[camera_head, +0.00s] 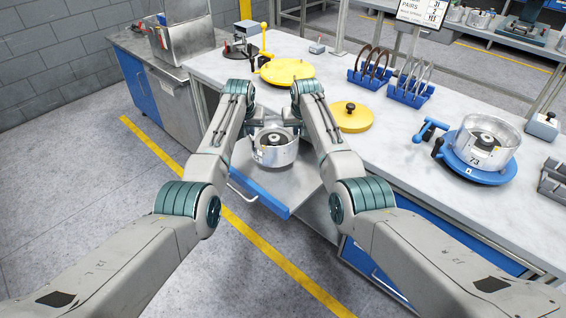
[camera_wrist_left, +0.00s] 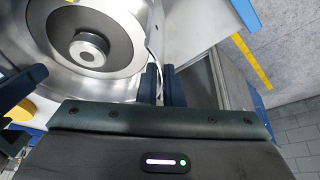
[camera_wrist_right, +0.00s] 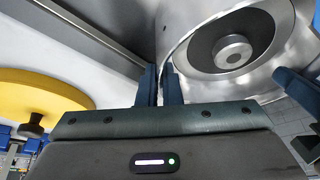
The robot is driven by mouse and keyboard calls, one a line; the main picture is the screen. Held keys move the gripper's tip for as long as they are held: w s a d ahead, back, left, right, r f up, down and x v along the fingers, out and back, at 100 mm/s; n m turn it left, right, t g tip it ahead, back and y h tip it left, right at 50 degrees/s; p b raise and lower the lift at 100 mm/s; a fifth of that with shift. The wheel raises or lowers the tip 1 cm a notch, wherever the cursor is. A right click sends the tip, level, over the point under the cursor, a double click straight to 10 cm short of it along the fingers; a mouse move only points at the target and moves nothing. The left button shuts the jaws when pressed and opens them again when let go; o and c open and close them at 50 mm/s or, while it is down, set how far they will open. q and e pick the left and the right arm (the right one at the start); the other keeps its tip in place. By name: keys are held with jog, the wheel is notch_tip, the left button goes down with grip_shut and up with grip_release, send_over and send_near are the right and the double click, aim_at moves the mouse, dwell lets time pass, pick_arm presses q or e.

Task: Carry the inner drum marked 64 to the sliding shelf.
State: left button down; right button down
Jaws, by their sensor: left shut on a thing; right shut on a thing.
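A silver drum (camera_head: 274,155) with a dark ring and a hub in it is held between my two grippers over the pulled-out sliding shelf (camera_head: 300,187), which has a blue front edge. No number on this drum is readable. My left gripper (camera_wrist_left: 158,84) is shut on the drum's rim on one side, and the drum (camera_wrist_left: 122,72) fills the upper left of that view. My right gripper (camera_wrist_right: 160,84) is shut on the opposite rim, with the drum (camera_wrist_right: 277,78) at upper right. I cannot tell whether the drum's bottom touches the shelf.
Another drum marked 73 (camera_head: 487,146) sits on a blue round fixture (camera_head: 470,173) on the right of the bench. Yellow discs (camera_head: 352,116) (camera_head: 288,71) lie on the bench top. Blue racks (camera_head: 408,92) with rings stand behind. Floor lies open left of the shelf.

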pick_arm(q)
jog(key=shift+w+a+f, duration=0.15)
jog(key=shift+a+f, duration=0.1)
pick_arm(e)
jog(key=shift+w+a+f, duration=0.1)
jog(key=shift+w+f, duration=0.05)
jog(key=shift+f, duration=0.1)
pick_arm(q)
jog(key=shift+d+r, duration=0.1)
jog(key=shift+r, duration=0.05)
pick_arm(e)
jog(key=shift+r, duration=0.1)
